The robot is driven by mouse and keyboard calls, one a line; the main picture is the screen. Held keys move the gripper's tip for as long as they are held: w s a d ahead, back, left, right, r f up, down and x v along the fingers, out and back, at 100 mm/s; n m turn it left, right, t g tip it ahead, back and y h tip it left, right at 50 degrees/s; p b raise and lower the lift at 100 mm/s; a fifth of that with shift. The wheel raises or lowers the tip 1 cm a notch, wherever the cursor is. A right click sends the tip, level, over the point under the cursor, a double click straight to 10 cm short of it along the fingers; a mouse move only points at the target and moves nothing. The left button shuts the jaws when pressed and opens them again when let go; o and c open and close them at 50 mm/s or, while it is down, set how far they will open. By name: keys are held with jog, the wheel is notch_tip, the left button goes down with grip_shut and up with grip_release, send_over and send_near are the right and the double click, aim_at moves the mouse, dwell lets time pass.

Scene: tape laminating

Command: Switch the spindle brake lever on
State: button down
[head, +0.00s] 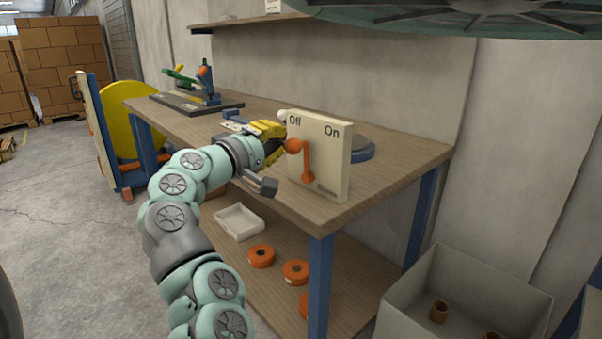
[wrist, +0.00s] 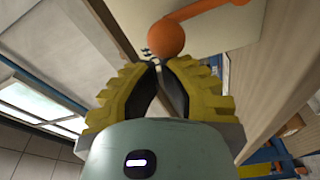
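The brake panel (head: 331,163) is a cream box standing on the workbench, marked "Off" at upper left and "On" at upper right. Its orange lever (head: 307,164) has a round knob (head: 294,146) and leans left, to the Off side. My gripper (head: 279,132), with yellow ribbed fingers, is at the panel's left edge close to the knob. In the wrist view the fingertips (wrist: 163,66) come together with nothing between them. The knob (wrist: 166,37) is just beyond the tips; whether they touch cannot be told. The lever arm runs up and right there.
The wooden workbench (head: 409,151) has a grey-blue disc behind the panel and a tool stand (head: 208,84) at its far end. A lower shelf holds a white tray (head: 239,222) and orange rolls (head: 261,256). A grey bin (head: 455,300) stands at right. Bench space right of the panel is clear.

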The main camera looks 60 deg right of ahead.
jog(key=shift+s+a+m+g+h+b, duration=0.2)
jog(key=shift+s+m+g+b, duration=0.1)
jog(key=shift+s+m+b, duration=1.25)
jog(key=shift+s+a+m+g+h+b, duration=0.25)
jog(key=shift+s+m+b, duration=0.95)
jog(key=shift+m+b, duration=0.65)
jog(key=shift+w+r+p, duration=0.15)
jog(key=shift+p, duration=0.2)
jog(key=w+a+r+p, duration=0.1)
jog(key=w+a, duration=0.3)
jog(key=a, duration=0.7)
jog(key=shift+p, duration=0.8)
